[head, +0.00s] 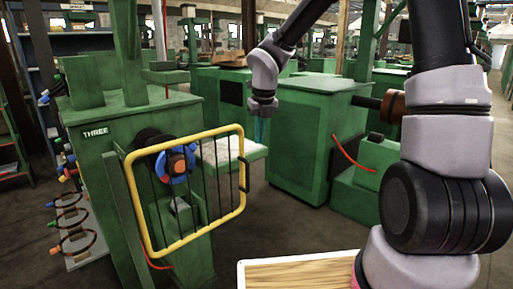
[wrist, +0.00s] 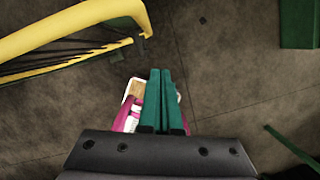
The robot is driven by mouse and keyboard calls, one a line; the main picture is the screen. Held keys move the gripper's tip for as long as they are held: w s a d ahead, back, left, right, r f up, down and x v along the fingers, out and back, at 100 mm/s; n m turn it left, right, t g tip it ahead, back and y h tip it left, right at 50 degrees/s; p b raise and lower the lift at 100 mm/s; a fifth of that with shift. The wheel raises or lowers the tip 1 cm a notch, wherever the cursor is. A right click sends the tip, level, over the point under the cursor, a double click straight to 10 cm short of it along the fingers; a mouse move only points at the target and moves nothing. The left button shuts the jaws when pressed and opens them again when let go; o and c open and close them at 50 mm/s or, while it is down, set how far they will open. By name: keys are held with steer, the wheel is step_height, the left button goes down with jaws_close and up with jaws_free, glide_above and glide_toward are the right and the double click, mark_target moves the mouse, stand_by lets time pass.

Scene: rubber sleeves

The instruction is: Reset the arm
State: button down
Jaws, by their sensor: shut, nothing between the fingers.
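My gripper (head: 262,137) hangs from the end of my raised arm in the head view, pointing down. It is in front of a green cabinet and to the right of the yellow guard frame (head: 243,172). In the wrist view my gripper's two teal fingers (wrist: 160,74) lie side by side, shut, with nothing held between them. Part of the yellow guard frame (wrist: 70,28) shows at the upper left there, apart from the fingers.
A green machine marked THREE (head: 95,133) carries the guard frame and a blue-and-orange round part (head: 175,163). A white-topped ledge (head: 225,150) and a green cabinet (head: 305,145) stand near my gripper. Coiled hoses (head: 70,215) hang at left. Bare floor (wrist: 230,85) lies below.

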steer(key=s+d+r+n+t, duration=0.2)
steer(key=s+d+r+n, duration=0.6)
steer(key=n, duration=0.6)
steer(key=s+d+r+n+t+y, duration=0.1)
steer(key=s+d+r+n+t, duration=0.1)
steer(key=s+d+r+n, duration=0.7)
steer(key=s+r+n, duration=0.2)
steer(key=s+n, duration=0.1)
steer(key=n, duration=0.2)
steer(key=shift+s+n, duration=0.15)
steer(key=shift+n, duration=0.25)
